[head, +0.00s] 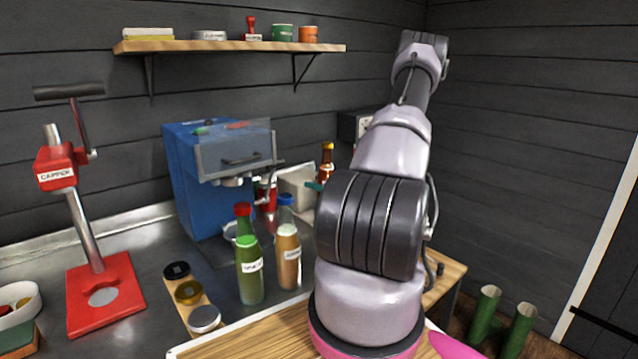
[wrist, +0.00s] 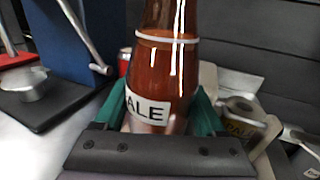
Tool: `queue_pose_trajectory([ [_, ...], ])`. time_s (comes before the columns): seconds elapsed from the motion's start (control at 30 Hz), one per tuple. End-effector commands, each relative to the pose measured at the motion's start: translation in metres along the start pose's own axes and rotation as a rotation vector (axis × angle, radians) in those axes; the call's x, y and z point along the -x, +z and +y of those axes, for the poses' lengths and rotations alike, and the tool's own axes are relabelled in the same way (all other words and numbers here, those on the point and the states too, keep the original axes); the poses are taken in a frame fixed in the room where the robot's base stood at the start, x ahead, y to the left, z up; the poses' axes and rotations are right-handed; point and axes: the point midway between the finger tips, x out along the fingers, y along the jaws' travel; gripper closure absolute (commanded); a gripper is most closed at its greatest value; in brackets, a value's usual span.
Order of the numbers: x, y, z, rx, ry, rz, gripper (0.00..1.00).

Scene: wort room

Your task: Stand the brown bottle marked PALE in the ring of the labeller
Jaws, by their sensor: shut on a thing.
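The brown bottle marked PALE (wrist: 165,70) stands upright between the teal fingers of my gripper (wrist: 160,112), which is shut on it. Part of its label, "ALE", shows above the gripper's dark palm; its base is hidden. In the head view the bottle (head: 326,162) shows behind my arm, with one teal fingertip (head: 314,186) beside it. A cream device, seemingly the labeller (wrist: 209,80), stands behind and right of the bottle in the wrist view, with a grey ring-like part and a "PALE" tag. Its cream panel (head: 298,184) shows in the head view.
A blue machine (head: 198,180) with a clear guard and lever stands left of the bottle. A green bottle (head: 249,275) and an amber bottle (head: 288,260) stand nearer. A red capper (head: 104,290) is at the left. A wall shelf (head: 230,46) hangs above.

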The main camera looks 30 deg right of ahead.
Motion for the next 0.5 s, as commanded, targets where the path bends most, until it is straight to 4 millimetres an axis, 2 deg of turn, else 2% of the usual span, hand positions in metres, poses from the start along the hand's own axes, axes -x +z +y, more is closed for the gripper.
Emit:
queue_pose_trajectory([
  [0.03,0.007,-0.017,0.006,-0.022,0.002,0.039,1.00],
  [0.5,0.007,0.006,0.006,-0.018,0.006,0.039,1.00],
])
